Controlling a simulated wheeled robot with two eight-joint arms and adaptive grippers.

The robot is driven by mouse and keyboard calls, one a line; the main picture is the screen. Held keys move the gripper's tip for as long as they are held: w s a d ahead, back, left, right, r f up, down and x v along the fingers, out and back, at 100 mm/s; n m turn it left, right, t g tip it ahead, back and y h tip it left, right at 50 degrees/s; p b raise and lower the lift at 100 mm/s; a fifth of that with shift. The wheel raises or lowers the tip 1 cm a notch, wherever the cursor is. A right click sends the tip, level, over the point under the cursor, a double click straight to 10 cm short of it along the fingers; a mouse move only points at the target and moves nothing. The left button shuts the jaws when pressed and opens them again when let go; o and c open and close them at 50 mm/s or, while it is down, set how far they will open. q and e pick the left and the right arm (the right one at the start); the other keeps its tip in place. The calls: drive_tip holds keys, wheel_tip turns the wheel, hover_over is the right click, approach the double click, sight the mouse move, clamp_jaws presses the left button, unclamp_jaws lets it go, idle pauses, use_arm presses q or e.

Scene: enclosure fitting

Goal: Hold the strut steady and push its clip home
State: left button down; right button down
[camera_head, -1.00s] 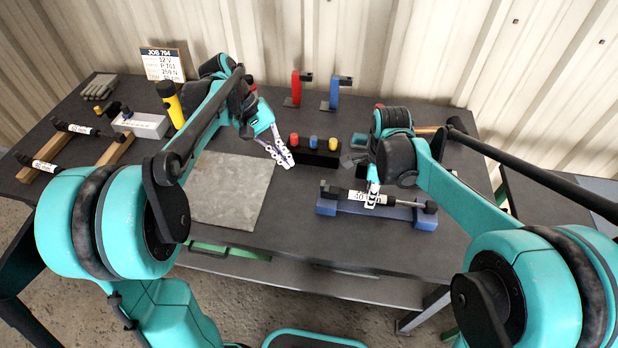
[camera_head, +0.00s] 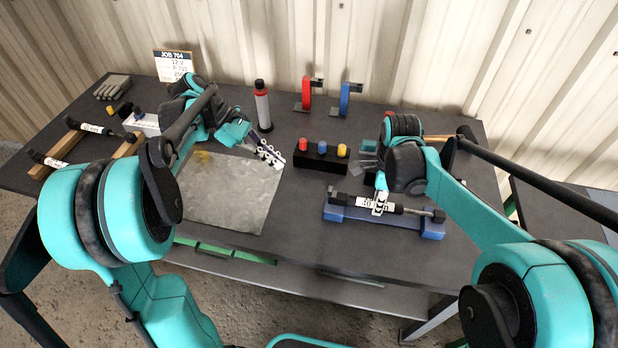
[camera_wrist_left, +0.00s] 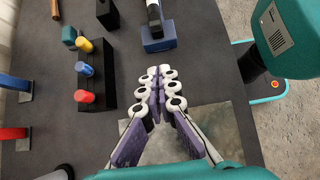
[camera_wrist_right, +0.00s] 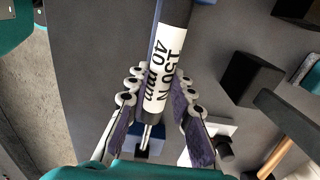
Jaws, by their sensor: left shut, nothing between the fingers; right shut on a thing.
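The strut (camera_head: 346,200) lies along a blue cradle (camera_head: 355,216) on the right part of the bench. In the right wrist view the strut (camera_wrist_right: 172,45) has a white label reading "150 N 40 mm". My right gripper (camera_head: 380,201) is shut around it, with a finger on each side of the label (camera_wrist_right: 158,75). My left gripper (camera_head: 277,160) is shut and empty above the right edge of the grey mat, left of the cradle. In the left wrist view its fingertips (camera_wrist_left: 160,72) meet short of the cradle's blue end block (camera_wrist_left: 158,42). I cannot make out the clip.
A black block with red, blue and yellow pegs (camera_head: 320,160) stands behind the cradle. Red (camera_head: 306,93) and blue (camera_head: 346,100) stands and a bottle (camera_head: 263,105) are further back. Wooden rails (camera_head: 62,153) hold struts at left. The grey mat (camera_head: 225,200) is bare.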

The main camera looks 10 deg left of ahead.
sight(330, 189)
use_arm(q)
drive_tip(key=d+r+x, duration=0.2)
drive_tip(key=x, duration=1)
drive_tip(key=shift+d+f, duration=0.2)
drive_tip(key=shift+f, duration=0.05)
drive_tip(key=shift+d, duration=1.3)
drive_tip(key=shift+a, duration=0.1)
use_arm(e)
drive_tip(key=shift+a, duration=0.1)
